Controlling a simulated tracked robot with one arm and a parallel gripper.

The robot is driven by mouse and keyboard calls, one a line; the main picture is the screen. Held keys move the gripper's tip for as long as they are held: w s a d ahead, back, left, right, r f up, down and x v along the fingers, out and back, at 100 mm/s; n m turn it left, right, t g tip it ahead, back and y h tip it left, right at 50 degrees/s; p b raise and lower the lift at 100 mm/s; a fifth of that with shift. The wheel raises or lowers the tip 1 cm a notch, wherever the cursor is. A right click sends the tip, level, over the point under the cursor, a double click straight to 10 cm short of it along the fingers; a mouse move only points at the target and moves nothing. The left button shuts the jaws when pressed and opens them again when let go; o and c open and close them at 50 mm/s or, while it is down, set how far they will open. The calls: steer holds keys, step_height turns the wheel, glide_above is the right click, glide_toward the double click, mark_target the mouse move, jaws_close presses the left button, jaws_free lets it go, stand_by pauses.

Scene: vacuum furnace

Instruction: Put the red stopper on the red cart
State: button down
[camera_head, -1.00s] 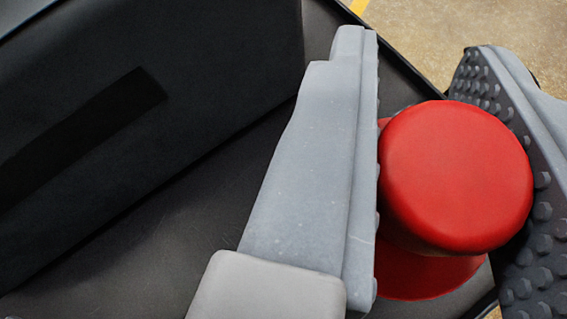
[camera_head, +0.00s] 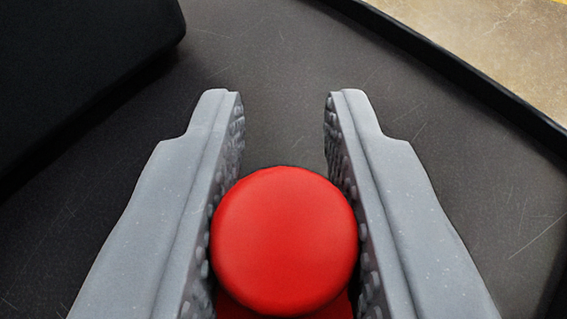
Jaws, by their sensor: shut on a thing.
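The red stopper (camera_head: 284,240) has a round knob top and a wider red part below it, partly cut off by the bottom edge. My gripper (camera_head: 284,100) is shut on the stopper, with one grey studded finger against each side of the knob. Below and around it lies a dark grey scratched surface with a raised black rim. I cannot tell whether the stopper touches that surface. The red cart is not recognisable in this view.
A black block-like object (camera_head: 80,70) stands at the upper left. The black rim (camera_head: 450,65) of the dark surface (camera_head: 480,190) runs along the upper right, with concrete floor (camera_head: 500,40) beyond. The surface ahead of my fingers is clear.

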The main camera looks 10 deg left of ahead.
steer(key=c, duration=1.2)
jaws_free()
steer(key=shift+c, duration=0.2)
steer(key=shift+b+v, duration=1)
steer(key=shift+v, duration=5)
